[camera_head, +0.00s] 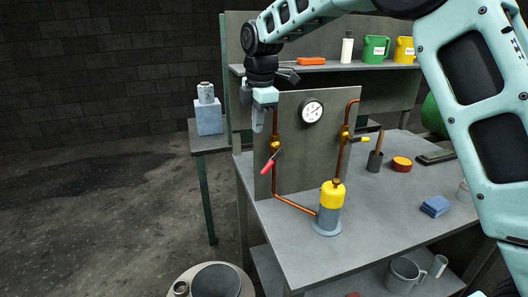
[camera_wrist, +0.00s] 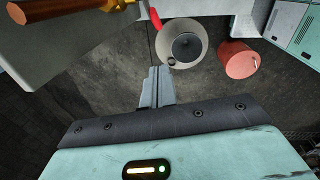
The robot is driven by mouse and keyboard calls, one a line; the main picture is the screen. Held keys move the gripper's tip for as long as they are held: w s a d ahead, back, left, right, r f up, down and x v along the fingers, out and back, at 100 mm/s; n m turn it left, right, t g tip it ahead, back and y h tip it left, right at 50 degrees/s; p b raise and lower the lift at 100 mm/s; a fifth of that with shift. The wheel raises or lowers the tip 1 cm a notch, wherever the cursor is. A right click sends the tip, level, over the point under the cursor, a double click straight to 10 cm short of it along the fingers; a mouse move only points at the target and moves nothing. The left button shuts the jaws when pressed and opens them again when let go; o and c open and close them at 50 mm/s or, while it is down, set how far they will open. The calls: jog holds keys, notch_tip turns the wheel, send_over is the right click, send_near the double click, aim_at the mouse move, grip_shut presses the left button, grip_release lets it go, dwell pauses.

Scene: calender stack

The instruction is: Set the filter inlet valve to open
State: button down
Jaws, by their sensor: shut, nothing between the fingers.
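A brass valve (camera_head: 275,144) with a red lever (camera_head: 267,167) sits on the left copper pipe of the grey panel (camera_head: 310,165). The lever slants down and left, at an angle to the upright pipe. A second valve (camera_head: 346,136) with a yellow lever (camera_head: 362,139) is on the right pipe. The pipes run to the yellow and grey filter (camera_head: 330,205). Which valve is the inlet is not marked. My gripper (camera_head: 258,127) is shut and empty, pointing down above and left of the red lever. In the wrist view the red lever (camera_wrist: 154,18) shows beyond my fingertips (camera_wrist: 158,70), apparently apart.
A gauge (camera_head: 312,111) is on the panel, with a shelf (camera_head: 335,67) behind. A bucket (camera_wrist: 183,43) and red container (camera_wrist: 238,61) stand below.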

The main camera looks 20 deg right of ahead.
jog(key=p, duration=0.3)
send_over(268, 168)
jog(key=a, duration=0.4)
notch_tip(268, 168, down, 9)
jog(key=shift+d+f+p, duration=0.35)
jog(key=shift+d+f, duration=0.35)
jog(key=shift+f, duration=0.15)
jog(key=shift+d+f+p, duration=0.3)
jog(key=shift+d+f, duration=0.35)
jog(key=shift+f, duration=0.2)
jog(key=shift+f+h, duration=0.3)
jog(key=shift+h, duration=0.2)
jog(key=shift+f+h, duration=0.25)
jog(key=shift+h, duration=0.25)
jog(key=shift+d+f+h, duration=0.15)
jog(key=shift+f+h, duration=0.45)
jog(key=shift+h, duration=0.6)
jog(key=h, duration=0.1)
jog(key=d+f+h, duration=0.1)
jog(key=shift+f+n+h+b, duration=0.1)
jog(key=shift+n+h+b, duration=0.2)
jog(key=shift+h+b, duration=0.1)
jog(key=shift+d+f+h, duration=0.2)
jog(key=shift+d+h, duration=0.1)
jog(key=shift+h, duration=0.5)
